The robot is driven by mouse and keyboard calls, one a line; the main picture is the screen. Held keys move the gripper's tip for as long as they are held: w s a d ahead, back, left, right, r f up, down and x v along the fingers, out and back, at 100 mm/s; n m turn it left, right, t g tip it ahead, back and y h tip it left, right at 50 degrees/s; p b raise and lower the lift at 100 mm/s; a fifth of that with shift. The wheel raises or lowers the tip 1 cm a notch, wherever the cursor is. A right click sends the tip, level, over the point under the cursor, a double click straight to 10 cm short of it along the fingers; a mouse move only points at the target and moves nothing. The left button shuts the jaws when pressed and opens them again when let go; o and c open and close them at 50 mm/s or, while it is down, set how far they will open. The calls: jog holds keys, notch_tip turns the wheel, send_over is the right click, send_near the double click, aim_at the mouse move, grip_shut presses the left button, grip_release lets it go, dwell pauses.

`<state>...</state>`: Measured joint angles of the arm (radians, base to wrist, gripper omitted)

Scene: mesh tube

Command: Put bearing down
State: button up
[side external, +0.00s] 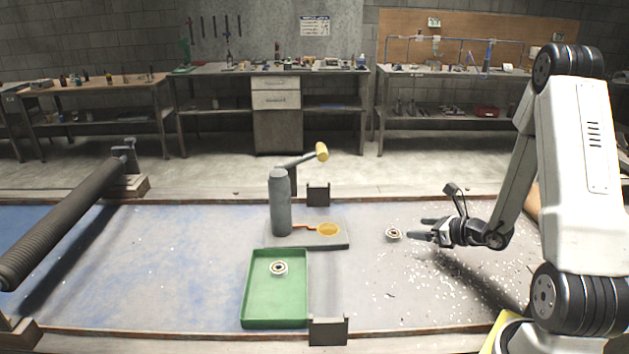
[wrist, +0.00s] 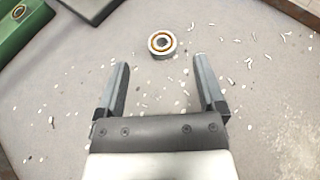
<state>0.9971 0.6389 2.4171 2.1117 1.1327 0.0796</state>
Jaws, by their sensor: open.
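A small ring-shaped bearing (side external: 393,234) rests on the table just beyond my fingertips. In the wrist view the bearing (wrist: 162,43) lies ahead of the gap between the fingers, apart from both. My gripper (side external: 428,229) is open and empty, low over the table; its two spread fingers also show in the wrist view (wrist: 160,75). A second bearing (side external: 279,268) lies in the green tray (side external: 248,300), and part of it shows at the upper left of the wrist view (wrist: 19,11).
A grey press (side external: 281,205) with a yellow-handled lever (side external: 321,152) stands on a base plate behind the tray. Dark brackets stand at the table's front (side external: 328,331) and back (side external: 318,194). A long roller (side external: 70,218) lies at the left. Pale chips litter the right side.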

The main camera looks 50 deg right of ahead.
jog(key=shift+s+r, duration=0.1)
jog(key=shift+s, duration=0.2)
jog(key=shift+a, duration=0.1)
dwell(0.3)
